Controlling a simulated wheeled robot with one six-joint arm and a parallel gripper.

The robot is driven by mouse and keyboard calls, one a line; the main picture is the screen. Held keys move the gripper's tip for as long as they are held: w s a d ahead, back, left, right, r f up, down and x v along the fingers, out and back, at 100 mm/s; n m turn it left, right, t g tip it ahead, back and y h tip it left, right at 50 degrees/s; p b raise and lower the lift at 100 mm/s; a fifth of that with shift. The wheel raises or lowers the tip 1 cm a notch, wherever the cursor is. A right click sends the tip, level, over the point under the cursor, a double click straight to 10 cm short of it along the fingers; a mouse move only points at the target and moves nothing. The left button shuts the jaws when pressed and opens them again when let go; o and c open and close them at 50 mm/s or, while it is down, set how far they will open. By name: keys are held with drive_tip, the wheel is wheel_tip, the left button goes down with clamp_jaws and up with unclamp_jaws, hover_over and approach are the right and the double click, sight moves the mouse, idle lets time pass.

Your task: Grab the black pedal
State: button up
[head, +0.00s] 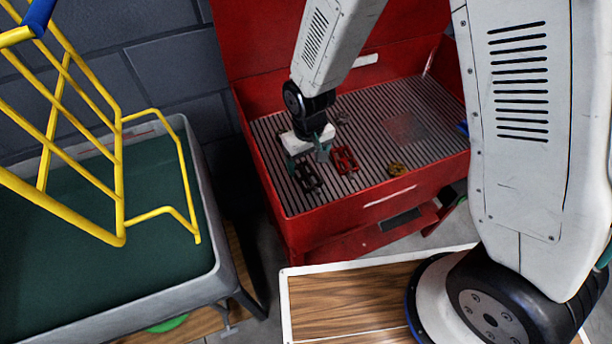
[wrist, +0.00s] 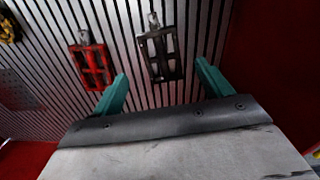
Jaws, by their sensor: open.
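The black pedal (head: 308,178) lies on the ribbed grey floor of the red bench, left of a red pedal (head: 344,160). My gripper (head: 309,157) is above the tray in the head view, just behind the black pedal. In the wrist view the black pedal (wrist: 162,53) lies beyond the fingertips, between their lines. The green fingers of my gripper (wrist: 162,80) are apart with nothing held between them. The red pedal (wrist: 91,66) is to the left, beyond the left finger.
A gold part (head: 397,169) lies near the tray's front edge, right of the red pedal. The red bench (head: 390,192) has raised walls. A grey tub (head: 205,285) with a yellow rack (head: 118,190) stands at left. The tray's right part is mostly clear.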

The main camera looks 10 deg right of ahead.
sight(306, 175)
drive_tip(key=f, duration=0.5)
drive_tip(key=shift+w+a+f, duration=0.1)
drive_tip(key=shift+a+f, duration=0.1)
drive_tip(key=shift+f, duration=0.05)
drive_tip(key=c, duration=1.2)
